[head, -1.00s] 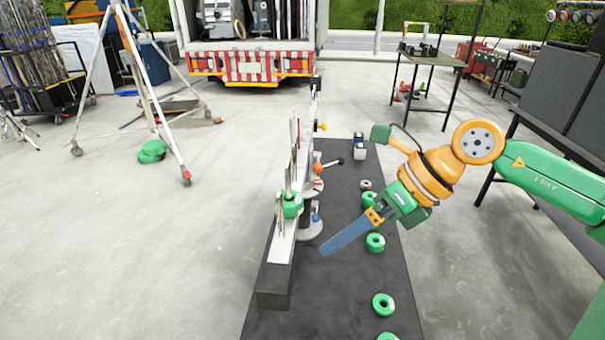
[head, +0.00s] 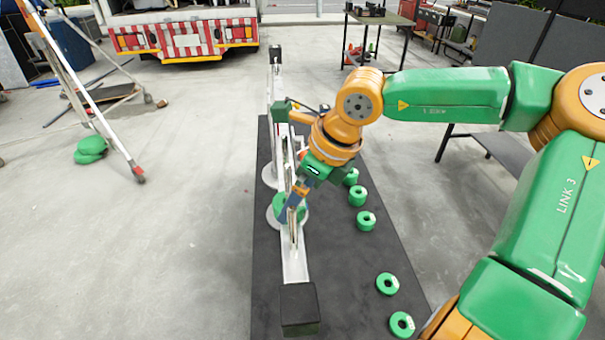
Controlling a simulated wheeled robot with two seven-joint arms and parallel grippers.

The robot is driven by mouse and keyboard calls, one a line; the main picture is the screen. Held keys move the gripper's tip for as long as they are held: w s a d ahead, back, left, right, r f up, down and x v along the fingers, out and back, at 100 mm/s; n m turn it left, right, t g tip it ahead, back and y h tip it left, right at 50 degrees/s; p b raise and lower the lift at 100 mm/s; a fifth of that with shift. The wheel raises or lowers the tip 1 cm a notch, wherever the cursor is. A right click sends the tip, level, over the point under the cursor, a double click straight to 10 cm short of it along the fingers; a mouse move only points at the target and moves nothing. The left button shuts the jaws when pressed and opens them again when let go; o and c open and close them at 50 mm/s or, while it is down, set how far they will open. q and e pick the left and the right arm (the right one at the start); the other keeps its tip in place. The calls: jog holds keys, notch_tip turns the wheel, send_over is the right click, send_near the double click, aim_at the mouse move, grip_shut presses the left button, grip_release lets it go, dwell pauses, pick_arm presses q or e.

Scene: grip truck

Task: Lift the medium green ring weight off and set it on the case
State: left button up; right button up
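A green ring weight (head: 279,206) sits on the long pale rail (head: 295,265), around or beside thin upright posts; my gripper partly hides it. My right gripper (head: 294,203) comes in from the right and points down at this ring, at or very near its right side. Its blue fingers overlap the posts, so I cannot tell whether they are open, shut or touching the ring. Several loose green rings of differing size lie right of the rail, among them one ring (head: 366,221) and a nearer ring (head: 387,284). They lie on a long dark flat surface (head: 345,285), possibly the case. My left gripper is out of view.
A black block (head: 299,306) forms the rail's near end. A tripod stand (head: 95,110) with green weights (head: 90,150) stands on the left. A truck (head: 185,38) and a table (head: 385,18) are at the back.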

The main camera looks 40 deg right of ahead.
jog(key=shift+w+x, duration=0.2)
jog(key=shift+x, duration=1.05)
jog(key=shift+s+r, duration=0.15)
jog(key=shift+c, duration=0.2)
jog(key=c, duration=0.4)
grip_shut()
jog(key=shift+c, duration=0.6)
grip_release()
jog(key=c, duration=0.3)
jog(key=shift+r, duration=0.35)
jog(key=shift+r+p, duration=0.75)
